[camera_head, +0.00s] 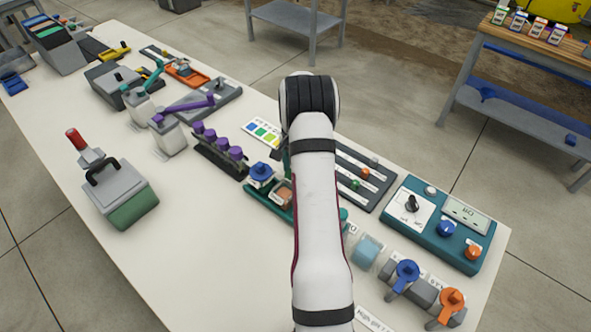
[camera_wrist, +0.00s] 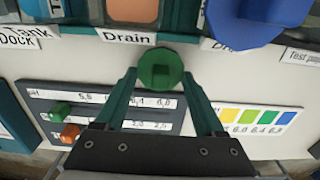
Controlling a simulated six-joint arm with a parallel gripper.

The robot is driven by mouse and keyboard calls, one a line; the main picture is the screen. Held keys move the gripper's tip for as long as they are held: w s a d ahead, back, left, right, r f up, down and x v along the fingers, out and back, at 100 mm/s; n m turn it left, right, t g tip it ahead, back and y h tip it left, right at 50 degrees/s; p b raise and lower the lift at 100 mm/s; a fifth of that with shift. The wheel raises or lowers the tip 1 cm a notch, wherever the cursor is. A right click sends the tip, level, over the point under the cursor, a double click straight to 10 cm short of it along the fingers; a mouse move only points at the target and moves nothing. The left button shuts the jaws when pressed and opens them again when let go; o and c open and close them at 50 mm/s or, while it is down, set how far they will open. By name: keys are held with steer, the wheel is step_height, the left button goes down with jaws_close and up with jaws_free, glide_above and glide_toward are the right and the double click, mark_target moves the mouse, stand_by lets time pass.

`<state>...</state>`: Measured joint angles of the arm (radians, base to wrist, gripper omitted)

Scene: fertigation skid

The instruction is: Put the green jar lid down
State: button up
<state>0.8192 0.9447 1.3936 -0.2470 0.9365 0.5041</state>
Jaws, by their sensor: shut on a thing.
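The lid is over the white bench top, beside the "Drain" label (camera_wrist: 128,38). I cannot tell whether it touches the surface. In the head view my arm hides the lid and most of the gripper.
A teal tray with a copper-coloured block (camera_head: 283,194) and a blue knob (camera_head: 261,172) sits close by. A dark slider panel (camera_head: 371,176) and a colour chart (camera_head: 262,134) lie near the gripper. The bench's left front (camera_head: 200,270) is clear.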

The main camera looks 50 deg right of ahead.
steer(key=shift+f, duration=0.4)
steer(key=o, duration=1.3)
steer(key=shift+r, duration=0.1)
step_height(320, 180, up, 12)
steer(key=s+a+r+n, duration=0.1)
steer(key=a+r+n, duration=0.3)
steer(key=a, duration=0.7)
steer(key=s+a+r+n, duration=0.1)
steer(key=a+r+n, duration=0.1)
steer(key=a+r, duration=0.65)
steer(key=s+a+f+n, duration=0.1)
steer(key=s+a+n, duration=0.1)
steer(key=s+a, duration=0.4)
steer(key=s+a+f+n+y, duration=0.1)
steer(key=s+a+n, duration=0.1)
steer(key=s+a, duration=0.4)
steer(key=s+a+f+n, duration=0.1)
steer(key=s+a+n, duration=0.1)
steer(key=s+a, duration=0.4)
steer(key=shift+s+a+f+n+y, duration=0.1)
steer(key=shift+a+f+n+y, duration=0.1)
steer(key=shift+a, duration=0.15)
steer(key=shift+a+f+n+y, duration=0.1)
steer(key=shift+a+y, duration=0.1)
steer(key=shift+a, duration=0.1)
